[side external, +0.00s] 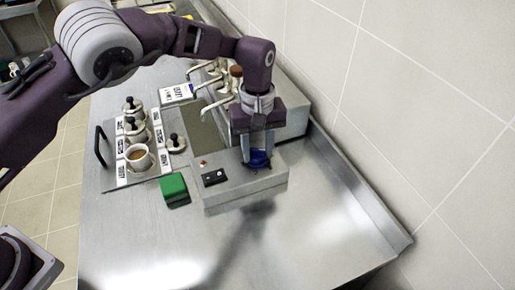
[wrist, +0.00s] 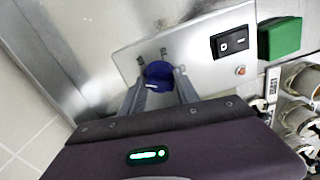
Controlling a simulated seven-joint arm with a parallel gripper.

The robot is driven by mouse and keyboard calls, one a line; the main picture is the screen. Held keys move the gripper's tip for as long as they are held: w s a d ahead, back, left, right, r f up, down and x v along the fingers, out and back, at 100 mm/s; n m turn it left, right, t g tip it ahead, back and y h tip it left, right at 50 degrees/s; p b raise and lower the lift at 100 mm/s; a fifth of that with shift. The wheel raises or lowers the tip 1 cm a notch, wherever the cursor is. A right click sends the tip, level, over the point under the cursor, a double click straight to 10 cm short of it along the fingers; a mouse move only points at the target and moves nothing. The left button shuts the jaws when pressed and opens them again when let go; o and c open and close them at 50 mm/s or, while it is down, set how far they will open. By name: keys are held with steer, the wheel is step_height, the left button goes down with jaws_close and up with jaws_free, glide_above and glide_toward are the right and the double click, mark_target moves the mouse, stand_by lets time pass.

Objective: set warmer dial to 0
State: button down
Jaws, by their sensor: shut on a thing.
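The warmer dial is a blue round knob (side external: 258,160) on the top of a steel warmer box (side external: 240,192). In the wrist view, the blue knob (wrist: 158,75) shows a white pointer mark near its lower edge. My gripper (side external: 257,155) reaches down from above, and its two fingers (wrist: 160,80) are closed on the knob from both sides. The scale marks around the dial are too small or hidden to read.
A black rocker switch (side external: 214,177) and small red light (side external: 203,163) sit left of the dial. A green block (side external: 174,190) stands beside the box. The front counter is clear.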

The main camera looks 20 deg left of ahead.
mark_target(257, 149)
steer(key=n, duration=0.5)
steer(key=shift+n, duration=0.3)
stand_by(0.4)
steer(key=c, duration=0.9)
jaws_free()
step_height(257, 149, up, 7)
steer(key=shift+r, duration=0.1)
